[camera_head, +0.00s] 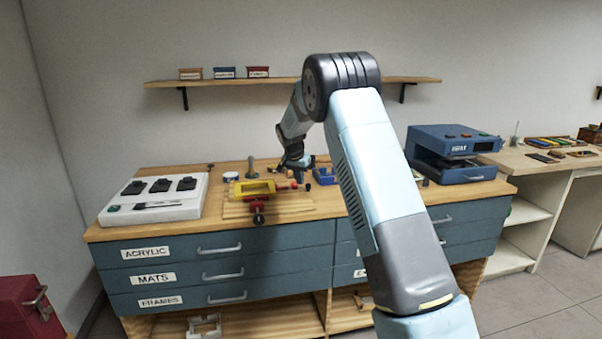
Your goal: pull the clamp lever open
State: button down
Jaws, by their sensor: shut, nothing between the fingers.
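A yellow clamp (252,188) with red parts sits on a wooden board (295,207) near the front of the workbench. A small red piece (288,185) at its right end may be the lever; it is too small to be sure. A dark and red screw part (258,214) hangs at the clamp's front. My gripper (298,176) points down just behind and right of the clamp's right end. It is shut and holds nothing. Whether it touches the red piece cannot be told. My arm hides part of the bench to the right.
A white panel with dark blocks (118,210) lies at the bench's left. A blue tray (323,176) stands right of my gripper. A blue machine (452,152) stands at the right end. A wall shelf (290,81) with small boxes is above and behind.

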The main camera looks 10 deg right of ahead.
jog(key=x, duration=0.4)
jog(key=shift+d+f, duration=0.1)
jog(key=shift+f, duration=0.3)
jog(key=w+d, duration=0.1)
jog(key=w, duration=0.1)
jog(key=shift+w+d, duration=0.35)
jog(key=shift+d, duration=0.05)
jog(key=shift+w+d, duration=0.25)
jog(key=shift+w, duration=0.15)
